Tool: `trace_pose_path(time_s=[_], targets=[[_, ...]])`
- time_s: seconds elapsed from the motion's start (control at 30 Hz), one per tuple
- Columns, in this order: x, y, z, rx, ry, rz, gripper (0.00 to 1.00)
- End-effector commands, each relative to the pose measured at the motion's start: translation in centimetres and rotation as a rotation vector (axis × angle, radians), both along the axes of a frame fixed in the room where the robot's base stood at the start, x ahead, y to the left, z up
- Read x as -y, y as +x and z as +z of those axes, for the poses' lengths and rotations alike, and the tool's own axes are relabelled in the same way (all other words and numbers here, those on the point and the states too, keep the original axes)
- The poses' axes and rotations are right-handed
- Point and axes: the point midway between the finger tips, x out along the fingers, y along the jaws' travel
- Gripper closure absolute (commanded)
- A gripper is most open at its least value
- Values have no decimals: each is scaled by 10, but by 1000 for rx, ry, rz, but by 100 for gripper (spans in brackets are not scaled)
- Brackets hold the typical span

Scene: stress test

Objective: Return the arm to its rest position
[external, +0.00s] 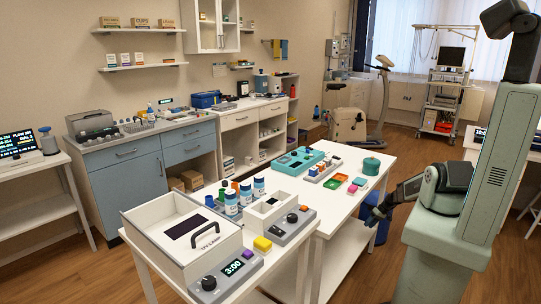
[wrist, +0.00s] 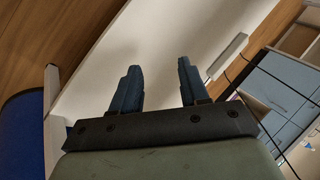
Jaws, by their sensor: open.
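My gripper (wrist: 158,78) shows in the wrist view with its two dark fingers spread apart and nothing between them. In the external view my gripper (external: 371,216) is a small dark shape at the right side of the white table (external: 338,205). It hangs low beside the table's right edge, clear of the objects on top. My pale green arm stands at the right of the external view, with a dark joint high up. The exact gap between gripper and table cannot be told.
A blue bin (external: 384,229) stands on the floor close to my gripper; a blue shape shows at the wrist view's left. The table holds a teal case (external: 299,160), a green lidded pot (external: 371,166) and small coloured blocks. A UV box (external: 185,232) stands at front. Wooden floor is open behind.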

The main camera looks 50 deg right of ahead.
Motion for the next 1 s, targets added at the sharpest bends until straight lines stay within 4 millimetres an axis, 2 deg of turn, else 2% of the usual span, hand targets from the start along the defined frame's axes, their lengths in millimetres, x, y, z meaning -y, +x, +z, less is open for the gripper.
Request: trace_pose_path(time_s=[0.03, 0.1, 0.27, 0.5, 0.8, 1.0], targets=[[-22, 3, 0, -28, 11, 29, 55], [-46, 6, -3, -69, 24, 63, 55], [-100, 5, -7, -164, 44, 137, 55], [-173, -7, -11, -310, 44, 244, 55], [-248, -40, -11, -493, -1, 372, 55], [-287, -68, -8, -609, -61, 450, 55]])
